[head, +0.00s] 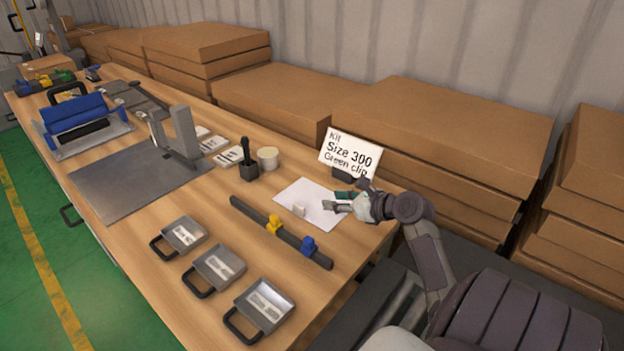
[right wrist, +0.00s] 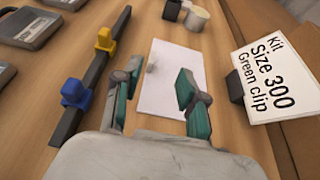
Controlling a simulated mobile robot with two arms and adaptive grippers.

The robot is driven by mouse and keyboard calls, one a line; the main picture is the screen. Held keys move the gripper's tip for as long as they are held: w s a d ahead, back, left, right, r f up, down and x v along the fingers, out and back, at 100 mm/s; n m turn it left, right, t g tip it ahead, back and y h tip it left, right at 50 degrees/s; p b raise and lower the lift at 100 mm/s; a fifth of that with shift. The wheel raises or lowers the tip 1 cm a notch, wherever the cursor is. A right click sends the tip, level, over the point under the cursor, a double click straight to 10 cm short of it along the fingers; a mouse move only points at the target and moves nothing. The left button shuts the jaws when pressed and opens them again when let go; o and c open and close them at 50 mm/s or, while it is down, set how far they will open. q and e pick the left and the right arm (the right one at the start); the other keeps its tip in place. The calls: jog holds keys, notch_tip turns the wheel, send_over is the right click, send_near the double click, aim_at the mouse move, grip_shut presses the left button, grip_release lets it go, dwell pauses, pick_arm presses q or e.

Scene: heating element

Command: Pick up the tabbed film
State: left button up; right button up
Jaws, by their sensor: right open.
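A white sheet (head: 318,212) with a small pale tab (head: 299,210) standing near its left edge lies flat on the bench; this looks like the tabbed film. The sheet (right wrist: 172,62) and the tab (right wrist: 152,67) also show in the right wrist view. My right gripper (head: 341,202) is over the right part of the sheet in the head view. In the right wrist view, its green-padded fingers (right wrist: 158,80) are spread apart with nothing between them, and the tab appears beyond them. Whether the fingers touch the sheet cannot be told. My left gripper is not in view.
A sign (head: 349,156) reading "Kit Size 300 Green clip" stands behind the sheet. A dark bar (head: 252,214) with a yellow clip (head: 274,225) and a blue clip (head: 308,246) lies left of it. Handled metal trays (head: 264,307) line the front. Cardboard boxes (head: 440,135) stand behind.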

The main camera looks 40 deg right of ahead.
aim_at(301, 207)
notch_tip(301, 207, down, 4)
jog(key=b, duration=0.2)
jog(key=shift+a+r+b, duration=0.1)
jog(key=shift+r+b, duration=0.05)
jog(key=shift+b, duration=0.2)
jog(key=x, duration=0.8)
jog(key=shift+w, duration=0.25)
jog(key=shift+b+x, duration=0.5)
jog(key=shift+x, duration=2.2)
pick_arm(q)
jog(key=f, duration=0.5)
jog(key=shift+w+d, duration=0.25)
pick_arm(e)
jog(key=shift+s+a, duration=0.15)
jog(key=shift+a, duration=0.05)
grip_shut()
